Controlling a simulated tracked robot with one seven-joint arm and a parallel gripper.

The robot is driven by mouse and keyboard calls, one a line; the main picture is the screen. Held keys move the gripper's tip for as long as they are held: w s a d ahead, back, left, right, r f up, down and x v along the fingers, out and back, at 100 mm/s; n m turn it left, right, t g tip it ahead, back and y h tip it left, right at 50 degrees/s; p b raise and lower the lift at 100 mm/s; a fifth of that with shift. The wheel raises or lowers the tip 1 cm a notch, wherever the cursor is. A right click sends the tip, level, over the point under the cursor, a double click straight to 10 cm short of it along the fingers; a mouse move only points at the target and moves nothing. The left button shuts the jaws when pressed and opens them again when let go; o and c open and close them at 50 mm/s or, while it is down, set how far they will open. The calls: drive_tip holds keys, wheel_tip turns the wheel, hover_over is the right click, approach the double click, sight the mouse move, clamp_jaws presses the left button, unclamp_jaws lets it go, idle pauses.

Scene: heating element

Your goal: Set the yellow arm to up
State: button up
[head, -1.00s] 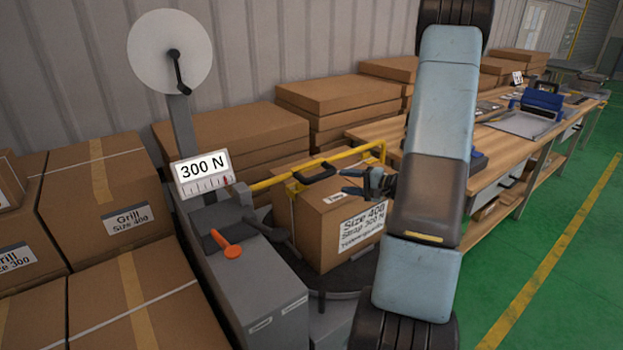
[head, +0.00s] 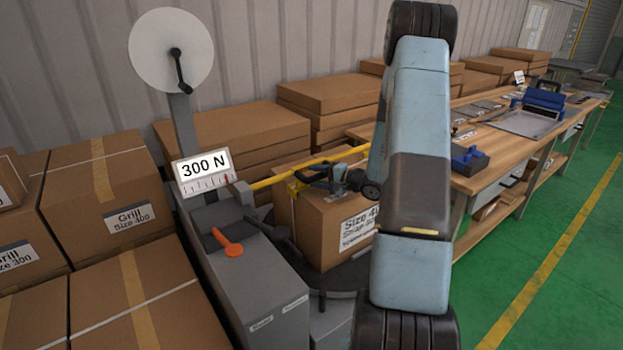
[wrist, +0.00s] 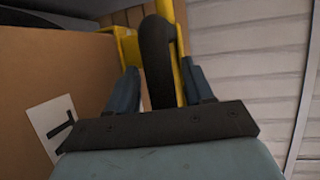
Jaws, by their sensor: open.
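The yellow arm (head: 268,182) is a low bar running from the grey machine (head: 262,290) across the top of a cardboard box (head: 318,235). It looks roughly level. In the wrist view the yellow arm (wrist: 182,50) shows with its black handle (wrist: 157,55) between my fingers. My gripper (head: 305,178) is open at that handle, with one finger on each side. I cannot tell whether the fingers touch it. In the head view my gripper and arm hide most of the handle and the bar's right end.
A display reading 300 N (head: 203,173) stands on the machine beside an orange lever (head: 229,243). Stacked boxes (head: 115,195) fill the left. A wooden workbench (head: 490,165) with tools is at the right. The green floor (head: 540,250) is clear.

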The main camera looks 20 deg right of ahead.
clamp_jaws()
idle(0.5)
